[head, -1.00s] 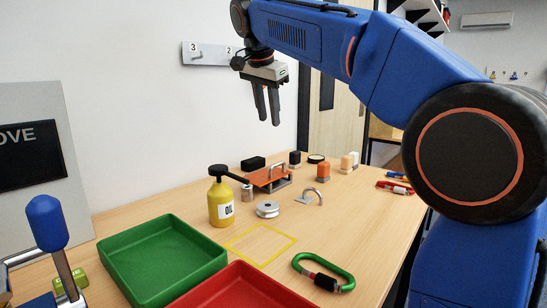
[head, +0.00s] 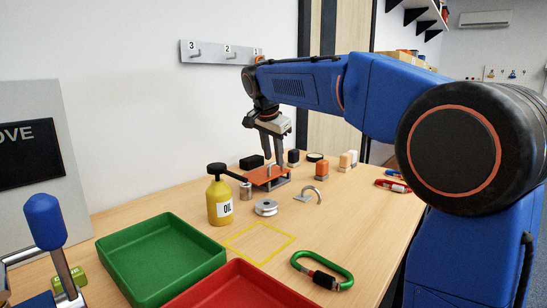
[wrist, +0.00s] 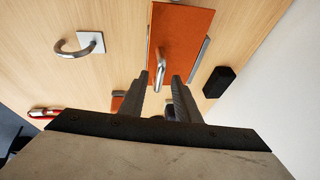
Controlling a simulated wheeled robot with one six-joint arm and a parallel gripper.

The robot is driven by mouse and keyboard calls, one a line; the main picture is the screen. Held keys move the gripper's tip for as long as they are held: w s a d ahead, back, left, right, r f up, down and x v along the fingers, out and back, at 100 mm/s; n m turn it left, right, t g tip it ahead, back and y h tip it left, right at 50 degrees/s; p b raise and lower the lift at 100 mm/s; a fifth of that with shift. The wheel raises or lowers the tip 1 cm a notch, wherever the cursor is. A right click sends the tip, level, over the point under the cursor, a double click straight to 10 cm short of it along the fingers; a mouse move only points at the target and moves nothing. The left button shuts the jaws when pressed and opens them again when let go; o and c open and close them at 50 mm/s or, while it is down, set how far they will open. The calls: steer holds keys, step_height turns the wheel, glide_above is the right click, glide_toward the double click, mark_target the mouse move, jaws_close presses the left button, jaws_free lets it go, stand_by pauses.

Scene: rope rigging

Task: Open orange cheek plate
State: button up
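The orange cheek plate (head: 262,177) lies over a metal base on the bench, and in the wrist view it is the orange rectangle (wrist: 190,30) at the top. A grey metal handle (wrist: 161,65) stands up from the plate. My gripper (head: 275,163) is above the plate, pointing down. In the wrist view its two fingers (wrist: 161,80) are apart, with the handle showing between and just beyond their tips. I cannot tell whether the fingers reach down around the handle. The plate looks flat on its base.
A black block (head: 251,162) stands behind the plate. An oil bottle (head: 219,198), a grey pulley wheel (head: 265,208) and a metal hook (head: 312,194) stand nearby. Green (head: 160,260) and red trays (head: 240,290) and a green carabiner (head: 322,270) are in front.

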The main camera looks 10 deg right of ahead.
steer(key=shift+w+d+f, duration=0.1)
steer(key=shift+w+f, duration=0.05)
steer(key=shift+f, duration=0.25)
jaws_close()
steer(key=shift+r, duration=0.1)
